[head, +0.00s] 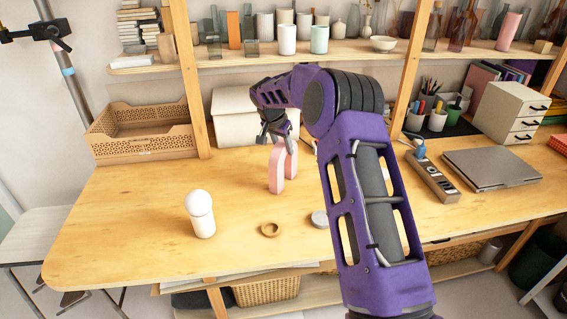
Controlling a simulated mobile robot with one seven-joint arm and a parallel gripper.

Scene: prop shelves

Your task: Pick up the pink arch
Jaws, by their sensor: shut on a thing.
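The pink arch (277,172) stands upright on the wooden table (130,215), near the middle of the head view. My gripper (277,139) reaches down from above to the top of the arch and is shut on it. The fingertips are small in this view and partly hidden by the wrist. The arch's lower end appears at or very close to the table top; I cannot tell whether it touches.
A white round-topped lamp (201,213) stands to the left front. A wooden ring (270,229) and a grey disc (320,218) lie in front. A wooden crate (140,143) is back left, a laptop (490,167) right. Clear table lies left of the arch.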

